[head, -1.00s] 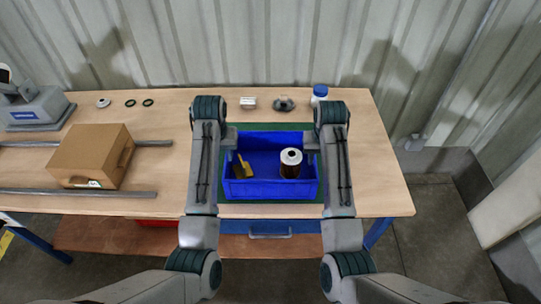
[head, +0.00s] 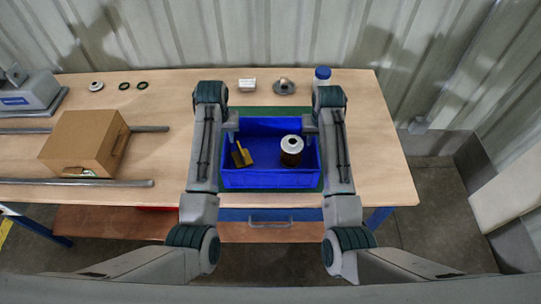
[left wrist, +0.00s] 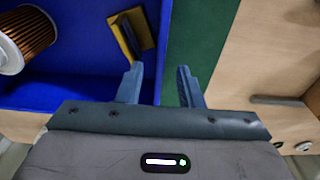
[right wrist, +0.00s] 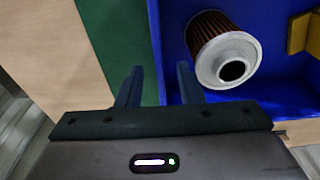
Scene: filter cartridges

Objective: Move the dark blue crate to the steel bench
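The blue crate (head: 270,180) stands on a green mat (head: 262,111) on a wooden-topped bench (head: 390,170). It holds a filter cartridge (head: 291,151) with a white end cap and a yellow object (head: 242,155). My left gripper (head: 232,124) is at the crate's left wall; in the left wrist view its fingers (left wrist: 160,85) are apart, with the wall edge between them. My right gripper (head: 309,125) is at the right wall; in the right wrist view its fingers (right wrist: 158,85) are also apart, on either side of the wall edge. I recognise no steel bench in these views.
Small parts and a blue-capped bottle (head: 322,77) stand behind the crate. The bench top right of my right arm is clear. A corrugated wall is behind.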

